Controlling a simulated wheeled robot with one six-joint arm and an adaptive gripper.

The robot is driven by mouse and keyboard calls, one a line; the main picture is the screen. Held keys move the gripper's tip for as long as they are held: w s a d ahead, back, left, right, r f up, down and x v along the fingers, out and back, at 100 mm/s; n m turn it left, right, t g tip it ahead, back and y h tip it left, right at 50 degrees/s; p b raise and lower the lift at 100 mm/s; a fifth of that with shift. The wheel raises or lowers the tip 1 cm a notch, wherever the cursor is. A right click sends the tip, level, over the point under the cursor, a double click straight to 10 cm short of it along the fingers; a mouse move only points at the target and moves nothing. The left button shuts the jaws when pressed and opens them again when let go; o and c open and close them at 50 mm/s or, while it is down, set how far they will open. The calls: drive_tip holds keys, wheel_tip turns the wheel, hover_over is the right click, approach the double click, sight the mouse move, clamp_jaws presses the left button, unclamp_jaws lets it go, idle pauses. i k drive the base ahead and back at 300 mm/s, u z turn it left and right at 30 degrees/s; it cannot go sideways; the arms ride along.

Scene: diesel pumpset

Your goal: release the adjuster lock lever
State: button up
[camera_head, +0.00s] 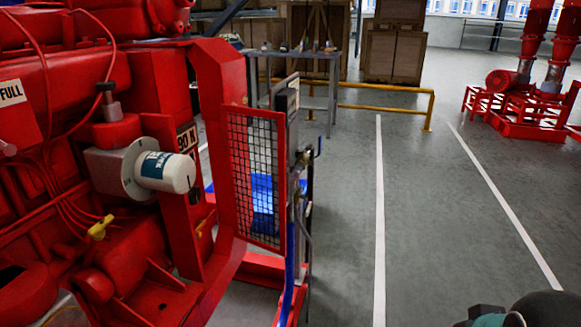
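I cannot pick out the adjuster lock lever with certainty. The red diesel pumpset (165,90) fills the left side. A yellow handle (100,228) sits low on the engine, below a white and teal filter (165,171). A mesh guard (255,180) in a red frame stands at the pumpset's right end. Small dark fittings (302,160) and a thin bent piece (318,147) show just right of the guard; their function is unclear. My gripper is not in view. Part of my arm (545,308) shows at the bottom right corner.
A white floor line (379,220) runs along clear grey floor right of the pumpset. A yellow rail (385,108), a grey workbench (300,55) and wooden crates (395,55) stand behind. Red pumps (515,85) stand at the far right.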

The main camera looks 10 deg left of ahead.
sight(202, 223)
drive_tip(key=z, duration=0.15)
drive_tip(key=i, duration=2.5)
drive_tip(key=u, duration=3.55)
drive_tip(key=k, duration=0.7)
drive_tip(key=u, duration=0.15)
